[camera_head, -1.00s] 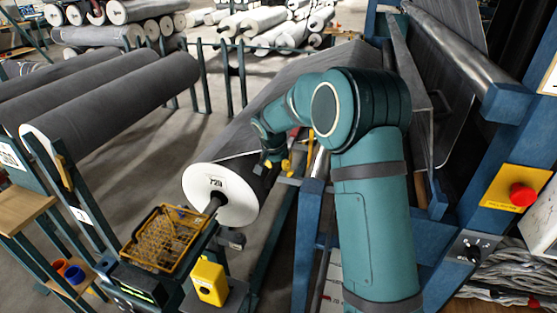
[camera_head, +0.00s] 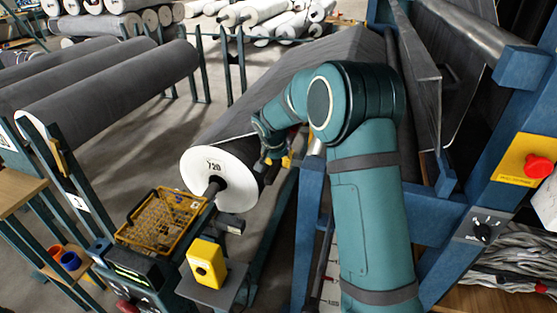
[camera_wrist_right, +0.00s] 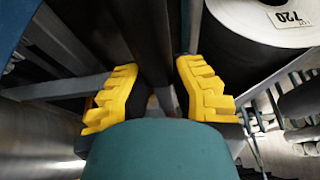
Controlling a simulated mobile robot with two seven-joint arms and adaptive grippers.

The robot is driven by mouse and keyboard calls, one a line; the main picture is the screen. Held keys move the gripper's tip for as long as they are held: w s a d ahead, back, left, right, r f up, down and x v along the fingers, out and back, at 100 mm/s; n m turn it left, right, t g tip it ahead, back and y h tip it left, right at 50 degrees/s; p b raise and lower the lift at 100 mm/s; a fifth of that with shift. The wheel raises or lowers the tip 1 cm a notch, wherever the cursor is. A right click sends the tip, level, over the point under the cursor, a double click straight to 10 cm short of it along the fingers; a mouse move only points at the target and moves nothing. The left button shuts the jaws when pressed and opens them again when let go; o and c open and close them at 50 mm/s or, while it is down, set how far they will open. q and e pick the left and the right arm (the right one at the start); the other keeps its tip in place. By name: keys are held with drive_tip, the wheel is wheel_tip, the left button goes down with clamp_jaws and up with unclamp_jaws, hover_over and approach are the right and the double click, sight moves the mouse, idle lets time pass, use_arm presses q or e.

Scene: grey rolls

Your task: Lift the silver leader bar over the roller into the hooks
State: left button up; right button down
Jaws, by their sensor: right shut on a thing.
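My right gripper (camera_head: 280,160) is beside the numbered end of the grey roll (camera_head: 222,180), partly hidden by its own wrist. In the right wrist view its yellow fingertips (camera_wrist_right: 158,95) stand apart on both sides of a dark, narrow bar (camera_wrist_right: 150,35), and it is shut on this bar, which I take for the leader bar. The bar's far end and any silver finish cannot be made out. A silver roller (camera_head: 472,35) lies across the blue machine frame at upper right. I cannot pick out the hooks. My left gripper is not in view.
A yellow wire basket (camera_head: 162,218) and a yellow box (camera_head: 206,262) stand in front of the roll. The blue frame (camera_head: 308,225) rises close to my right arm. More grey rolls (camera_head: 110,90) rest on racks at left. Open floor lies between.

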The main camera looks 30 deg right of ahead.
drive_tip(key=c, duration=0.9)
unclamp_jaws()
drive_tip(key=shift+o, duration=0.2)
drive_tip(key=v, duration=1.2)
